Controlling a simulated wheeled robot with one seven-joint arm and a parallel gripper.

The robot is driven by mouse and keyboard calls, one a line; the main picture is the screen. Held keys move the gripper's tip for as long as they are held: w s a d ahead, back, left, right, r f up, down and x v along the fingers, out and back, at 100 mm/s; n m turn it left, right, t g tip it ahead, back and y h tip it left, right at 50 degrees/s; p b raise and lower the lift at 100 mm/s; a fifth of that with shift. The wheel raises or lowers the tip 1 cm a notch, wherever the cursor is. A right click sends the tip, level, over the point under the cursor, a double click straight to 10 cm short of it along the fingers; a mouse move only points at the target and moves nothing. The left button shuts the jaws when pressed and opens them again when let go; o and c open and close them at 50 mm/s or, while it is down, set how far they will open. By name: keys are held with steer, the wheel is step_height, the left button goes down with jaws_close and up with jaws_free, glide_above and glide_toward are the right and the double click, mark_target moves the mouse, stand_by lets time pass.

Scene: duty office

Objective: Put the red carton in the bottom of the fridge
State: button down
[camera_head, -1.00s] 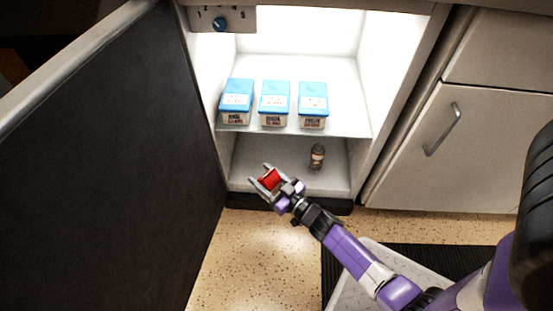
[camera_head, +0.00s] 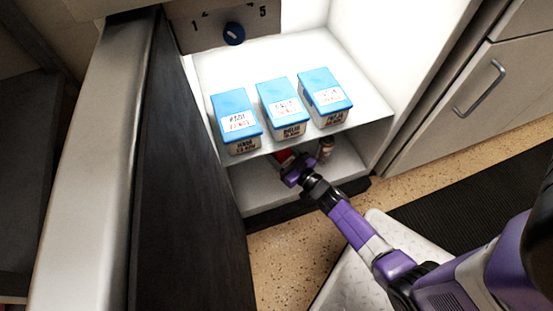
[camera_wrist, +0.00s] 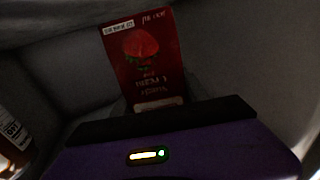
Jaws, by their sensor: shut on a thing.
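The fridge stands open, with a lit upper shelf (camera_head: 215,75) and a bottom compartment (camera_head: 250,200) below it. My gripper (camera_head: 284,159) reaches into the bottom compartment under the shelf's front edge. It is shut on the red carton (camera_head: 281,155), of which only a small part shows in the head view. In the wrist view the red carton (camera_wrist: 148,60) shows its printed face with a strawberry-like picture, just beyond the dark gripper edge. The fingertips are hidden, and I cannot tell whether the carton touches the compartment floor.
A small bottle (camera_head: 326,149) stands right of my gripper in the bottom compartment; a labelled bottle (camera_wrist: 12,140) shows at left in the wrist view. Three blue-lidded boxes (camera_head: 286,108) sit on the shelf above. The open fridge door (camera_head: 185,190) stands at left.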

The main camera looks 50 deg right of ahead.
steer(key=shift+f+b, duration=1.2)
steer(key=shift+f, duration=0.8)
steer(key=c, duration=0.6)
jaws_free()
steer(key=shift+f, duration=0.15)
